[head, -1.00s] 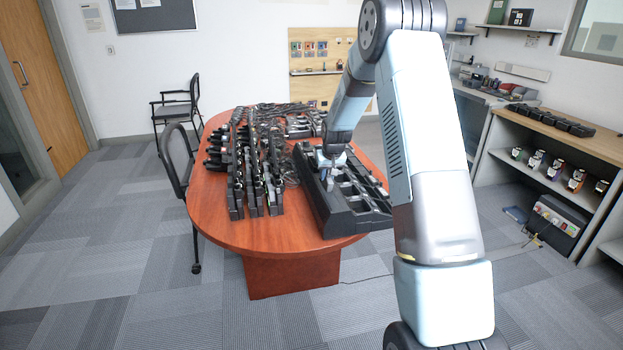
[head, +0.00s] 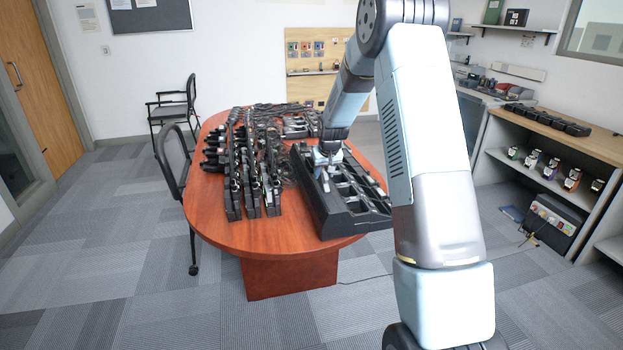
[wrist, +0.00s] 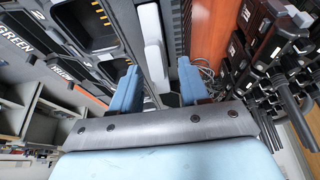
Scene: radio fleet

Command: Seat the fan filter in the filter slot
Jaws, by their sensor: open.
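A long black charger unit (head: 350,215) with several bays lies on the right side of the table. My gripper (head: 326,164) is over its far left part. In the wrist view, my gripper (wrist: 158,67) is open, its two blue fingers apart. A light grey, rounded bar (wrist: 152,40) shows between and beyond the fingertips, beside the charger's dark bays. I cannot tell whether this bar is the fan filter, or whether the fingers touch it. The filter slot is not clearly identifiable; a dark ribbed strip (wrist: 177,30) runs beside the bar.
Rows of black radios (head: 255,175) stand on the red-brown table (head: 205,200), left of the charger, close to my gripper in the wrist view. Chairs (head: 175,155) stand at the left. A shelf (head: 560,140) with more gear stands at the right. The carpet at front left is clear.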

